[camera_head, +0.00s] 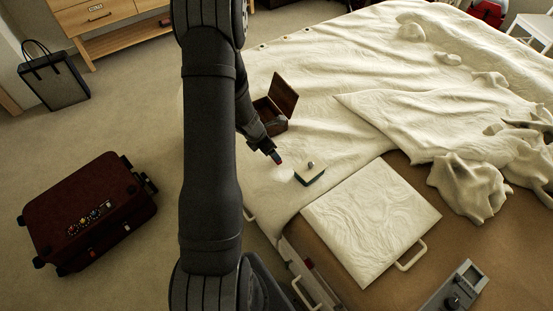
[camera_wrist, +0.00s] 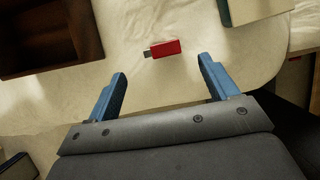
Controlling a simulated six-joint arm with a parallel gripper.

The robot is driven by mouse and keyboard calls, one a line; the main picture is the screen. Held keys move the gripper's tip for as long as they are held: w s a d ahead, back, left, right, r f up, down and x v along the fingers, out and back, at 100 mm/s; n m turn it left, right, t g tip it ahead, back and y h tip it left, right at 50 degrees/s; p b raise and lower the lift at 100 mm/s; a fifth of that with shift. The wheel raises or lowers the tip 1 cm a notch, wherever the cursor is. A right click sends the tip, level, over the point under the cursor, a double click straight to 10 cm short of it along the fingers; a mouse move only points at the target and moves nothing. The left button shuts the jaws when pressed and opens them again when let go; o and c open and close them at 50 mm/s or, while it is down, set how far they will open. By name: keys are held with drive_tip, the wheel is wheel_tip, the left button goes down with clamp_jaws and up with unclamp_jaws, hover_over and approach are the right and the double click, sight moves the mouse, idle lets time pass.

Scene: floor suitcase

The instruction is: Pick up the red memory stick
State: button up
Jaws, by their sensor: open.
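The red memory stick (camera_wrist: 166,48) lies on the cream cloth, its metal plug pointing left in the wrist view. My gripper (camera_wrist: 162,72) has its two blue fingers spread apart with nothing between them. The stick is just beyond the fingertips, roughly centred between them. In the head view my gripper (camera_head: 272,152) is low over the near edge of the bed, and a small reddish patch shows at its tip; I cannot tell there whether this is the stick.
An open dark wooden box (camera_head: 270,113) stands just behind my gripper. A pale item with a dark green edge (camera_head: 311,174) lies to its right. A white panel with a handle (camera_head: 372,215) is nearer. A dark red suitcase (camera_head: 85,215) lies on the floor at left.

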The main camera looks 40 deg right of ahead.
drive_tip(key=shift+x, duration=3.2)
drive_tip(key=shift+s+a, duration=0.1)
drive_tip(key=c, duration=1.1)
